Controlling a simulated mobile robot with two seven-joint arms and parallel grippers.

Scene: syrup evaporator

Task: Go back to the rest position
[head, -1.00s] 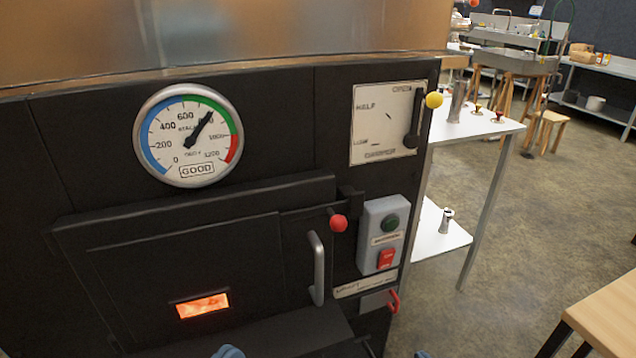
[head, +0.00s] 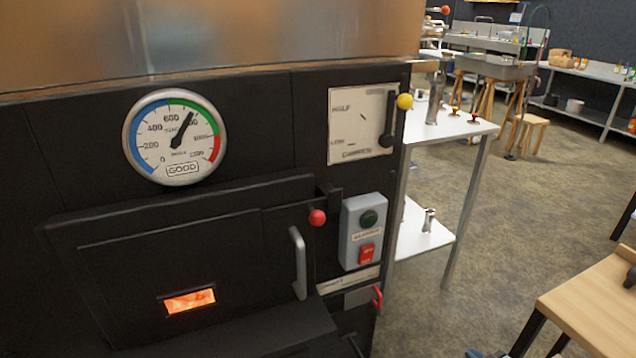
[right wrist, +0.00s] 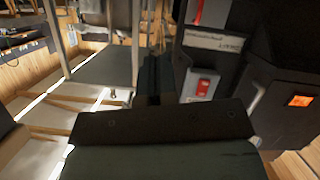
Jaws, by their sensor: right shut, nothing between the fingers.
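My right gripper (right wrist: 155,78) shows in the right wrist view as dark fingers in the middle, shut with nothing between them. It is apart from the black evaporator front (right wrist: 265,115), which stands to its right in that view with the red switch and the glowing window. In the head view only a small bluish piece of my right arm shows at the bottom edge, right of the evaporator. My left gripper is not in view.
The black evaporator front (head: 60,180) fills the left, with a round gauge (head: 175,137), a red-knobbed lever (head: 317,217), a door handle (head: 298,263) and a switch box (head: 363,232). A white shelf table (head: 460,125) stands beside it. A wooden table (head: 600,305) is at lower right; floor between is clear.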

